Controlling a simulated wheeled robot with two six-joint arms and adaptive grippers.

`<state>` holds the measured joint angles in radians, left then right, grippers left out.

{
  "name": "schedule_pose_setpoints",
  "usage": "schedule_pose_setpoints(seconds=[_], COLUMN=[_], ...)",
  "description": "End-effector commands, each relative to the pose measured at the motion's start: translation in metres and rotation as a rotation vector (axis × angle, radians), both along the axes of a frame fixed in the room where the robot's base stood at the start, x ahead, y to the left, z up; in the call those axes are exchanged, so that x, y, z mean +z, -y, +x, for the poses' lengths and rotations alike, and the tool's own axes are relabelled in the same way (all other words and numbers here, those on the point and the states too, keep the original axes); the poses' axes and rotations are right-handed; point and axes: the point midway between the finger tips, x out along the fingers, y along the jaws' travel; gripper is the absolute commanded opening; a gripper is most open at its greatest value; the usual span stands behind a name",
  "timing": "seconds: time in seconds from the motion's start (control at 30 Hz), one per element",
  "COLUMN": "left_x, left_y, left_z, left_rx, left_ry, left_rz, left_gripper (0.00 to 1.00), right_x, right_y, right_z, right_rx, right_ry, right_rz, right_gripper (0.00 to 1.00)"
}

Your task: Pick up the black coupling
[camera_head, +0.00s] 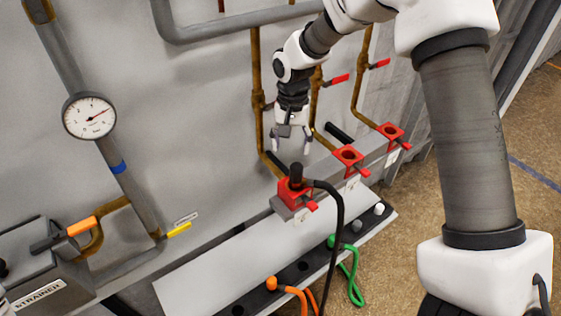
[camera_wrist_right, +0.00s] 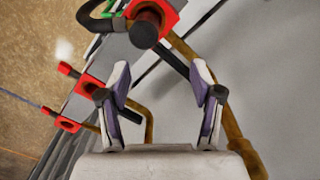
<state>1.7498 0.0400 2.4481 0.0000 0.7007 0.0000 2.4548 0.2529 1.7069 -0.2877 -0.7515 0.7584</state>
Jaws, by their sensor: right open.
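The black coupling (camera_head: 296,173) stands upright in the front red socket block (camera_head: 292,190), with a black hose running from it down to the right. In the right wrist view the coupling (camera_wrist_right: 146,28) shows at the top, ahead of the fingertips and a little left of their middle. My right gripper (camera_head: 291,142) is above and behind the coupling, near the grey wall, and apart from it. Its two fingers stand open with nothing between them, as the right wrist view (camera_wrist_right: 160,72) also shows. My left gripper is out of view.
Two more red socket blocks (camera_head: 348,155) (camera_head: 390,131) sit along the ledge behind, with brown pipes and red-handled valves above. Green (camera_head: 352,270) and orange (camera_head: 290,289) hoses sit on the lower black strip. A gauge (camera_head: 89,116) is at left.

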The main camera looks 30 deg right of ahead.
Motion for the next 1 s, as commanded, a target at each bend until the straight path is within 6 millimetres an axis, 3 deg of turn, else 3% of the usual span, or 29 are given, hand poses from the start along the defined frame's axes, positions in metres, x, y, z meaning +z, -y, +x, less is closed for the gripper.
schedule_pose_setpoints(seconds=[0.27,0.5,0.73,0.9,0.93,1.0], left_x=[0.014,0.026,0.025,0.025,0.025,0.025], left_y=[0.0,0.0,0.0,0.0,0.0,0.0], left_z=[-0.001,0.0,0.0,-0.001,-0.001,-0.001], left_rx=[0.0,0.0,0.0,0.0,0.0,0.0], left_ry=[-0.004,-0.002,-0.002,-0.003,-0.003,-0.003], left_rz=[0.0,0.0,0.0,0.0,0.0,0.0], left_gripper=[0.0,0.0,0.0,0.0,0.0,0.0], right_x=[-0.032,-0.073,-0.077,-0.076,-0.076,-0.077], right_y=[-0.001,-0.001,-0.001,-0.001,-0.001,-0.001], right_z=[-0.005,-0.011,-0.01,-0.01,-0.01,-0.01], right_rx=[0.001,0.001,0.001,0.001,0.001,0.001], right_ry=[-0.005,-0.004,-0.001,-0.001,-0.001,-0.001], right_rz=[0.0,0.001,0.001,0.001,0.001,0.001], right_gripper=[0.65,0.65,0.65,0.05,0.0,0.0])
